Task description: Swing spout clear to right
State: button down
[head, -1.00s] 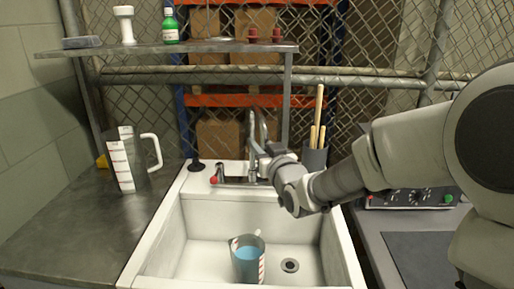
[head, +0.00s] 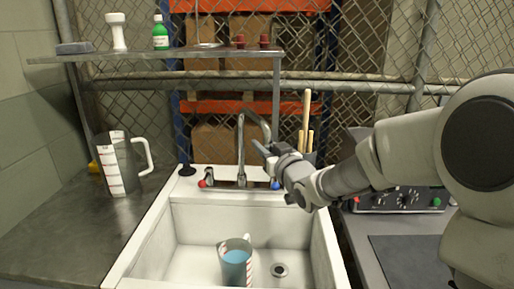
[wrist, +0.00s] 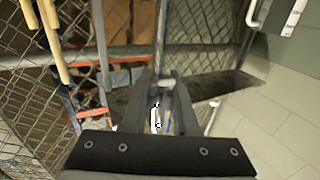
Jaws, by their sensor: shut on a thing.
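The metal faucet spout (head: 241,140) rises from the back ledge of the white sink (head: 182,215). It arches over to the right, with its end near my gripper (head: 264,152). In the wrist view, my gripper (wrist: 160,80) has its two dark fingers closed around the metal spout (wrist: 163,35). The exact contact is partly hidden by the fingers. My arm reaches in from the right.
A jug with blue liquid (head: 236,264) stands in the sink beside the drain (head: 280,270). A large measuring jug (head: 118,165) stands on the left counter. Wooden handles (head: 306,125) stand behind my gripper. A shelf (head: 180,52) hangs above.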

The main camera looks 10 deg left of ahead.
jog(key=shift+w+d, duration=0.5)
jog(key=shift+d, duration=0.25)
jog(key=shift+w+d, duration=0.5)
jog(key=shift+d, duration=0.25)
jog(key=c, duration=0.7)
grip_release()
jog(key=p+v, duration=0.1)
jog(key=v, duration=1.6)
jog(key=shift+s+p, duration=0.25)
jog(key=shift+p, duration=0.05)
